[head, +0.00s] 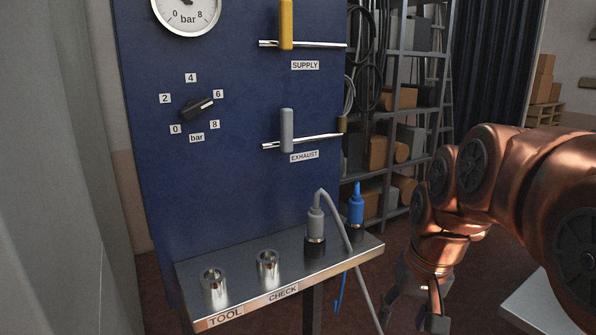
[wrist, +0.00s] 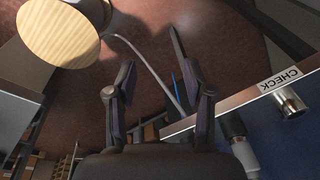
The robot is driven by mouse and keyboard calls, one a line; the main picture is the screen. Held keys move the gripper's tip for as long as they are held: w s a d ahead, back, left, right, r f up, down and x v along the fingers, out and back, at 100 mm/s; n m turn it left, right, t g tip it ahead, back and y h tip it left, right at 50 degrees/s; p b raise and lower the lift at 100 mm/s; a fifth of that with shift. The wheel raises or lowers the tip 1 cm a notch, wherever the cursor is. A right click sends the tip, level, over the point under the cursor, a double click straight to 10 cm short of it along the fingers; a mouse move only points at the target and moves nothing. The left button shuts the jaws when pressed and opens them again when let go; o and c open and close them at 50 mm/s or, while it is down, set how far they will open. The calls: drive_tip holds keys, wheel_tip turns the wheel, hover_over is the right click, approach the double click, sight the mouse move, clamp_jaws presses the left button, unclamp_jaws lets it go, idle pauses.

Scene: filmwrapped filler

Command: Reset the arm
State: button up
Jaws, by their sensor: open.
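My gripper (head: 412,306) hangs at the lower right in the head view, in front of the shelf and to the right of the metal ledge. In the wrist view my gripper (wrist: 158,92) has its two fingers spread apart with nothing between them. Below the fingers there is floor, with a grey hose (wrist: 150,68) passing behind them. My copper-coloured arm reaches in from the right in the head view. My gripper is apart from the ledge and its fittings.
A blue panel (head: 240,195) carries a gauge (head: 187,12), a dial (head: 197,107), a yellow supply lever (head: 286,25) and a grey exhaust lever (head: 287,130). The ledge (head: 228,296) bears metal sockets, a grey plug (head: 315,222) and a blue plug (head: 356,208). Shelves (head: 420,70) stand behind.

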drive_tip(key=s+f+n+g, duration=0.1)
drive_tip(key=s+f, duration=0.3)
drive_tip(key=s, duration=0.3)
drive_tip(key=s+f+g, duration=0.2)
drive_tip(key=s+f, duration=0.2)
drive_tip(key=s, duration=0.3)
drive_tip(key=s+f+n+g, duration=0.1)
drive_tip(key=s+f, duration=0.4)
drive_tip(key=s, duration=0.3)
drive_tip(key=s+a+p+v, duration=0.1)
drive_tip(key=p+v, duration=1.3)
drive_tip(key=v, duration=0.1)
drive_tip(key=shift+s+d+r+t+h, duration=0.2)
drive_tip(key=shift+d+r+t+h, duration=0.15)
drive_tip(key=shift+r, duration=0.2)
drive_tip(key=shift+c, duration=0.2)
